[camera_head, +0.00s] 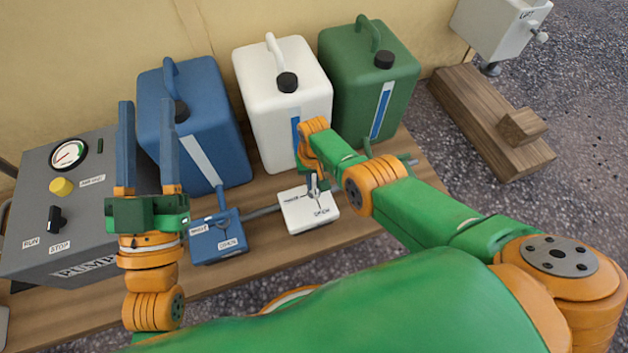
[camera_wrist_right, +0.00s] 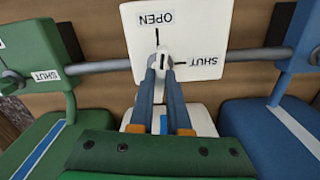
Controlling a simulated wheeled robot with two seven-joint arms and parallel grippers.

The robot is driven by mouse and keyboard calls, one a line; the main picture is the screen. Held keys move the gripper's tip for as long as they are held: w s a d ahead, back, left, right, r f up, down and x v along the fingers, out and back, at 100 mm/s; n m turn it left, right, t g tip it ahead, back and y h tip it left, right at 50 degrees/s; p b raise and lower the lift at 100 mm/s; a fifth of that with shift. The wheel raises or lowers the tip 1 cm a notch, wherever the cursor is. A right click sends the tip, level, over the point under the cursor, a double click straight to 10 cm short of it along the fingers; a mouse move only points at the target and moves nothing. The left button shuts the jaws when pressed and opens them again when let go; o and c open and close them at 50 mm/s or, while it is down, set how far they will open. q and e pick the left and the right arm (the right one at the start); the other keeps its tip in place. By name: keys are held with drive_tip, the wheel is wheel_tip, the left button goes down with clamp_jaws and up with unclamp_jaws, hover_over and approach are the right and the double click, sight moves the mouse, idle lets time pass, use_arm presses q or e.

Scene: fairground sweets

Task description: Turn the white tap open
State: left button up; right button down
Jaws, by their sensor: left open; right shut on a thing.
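The white tap (camera_head: 298,219) is a white plate in front of the white canister, marked OPEN and SHUT. It also shows in the right wrist view (camera_wrist_right: 200,22). My right gripper (camera_wrist_right: 162,72) is shut on the tap's white handle (camera_wrist_right: 163,55), near the plate's middle. The handle lies close to the OPEN line, away from the SHUT line at its right; its exact angle is partly hidden by the fingers. In the head view my right gripper (camera_head: 313,184) is over the plate. My left gripper (camera_head: 147,108) is open and empty, fingers pointing up, by the blue canister.
White (camera_head: 262,85), blue (camera_head: 228,150) and green (camera_head: 345,60) canisters stand in a row on the wooden bench. A blue tap (camera_head: 229,245) is joined by a pipe (camera_head: 262,211) to the white one. A grey pump box (camera_head: 50,225) stands at left.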

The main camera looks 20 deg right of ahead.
use_arm(q)
drive_tip(key=shift+w+f, duration=0.15)
use_arm(e)
drive_tip(key=shift+s+n, duration=0.1)
drive_tip(key=shift+n, duration=0.9)
use_arm(q)
drive_tip(key=shift+f, duration=0.1)
use_arm(e)
drive_tip(key=c, duration=0.9)
unclamp_jaws()
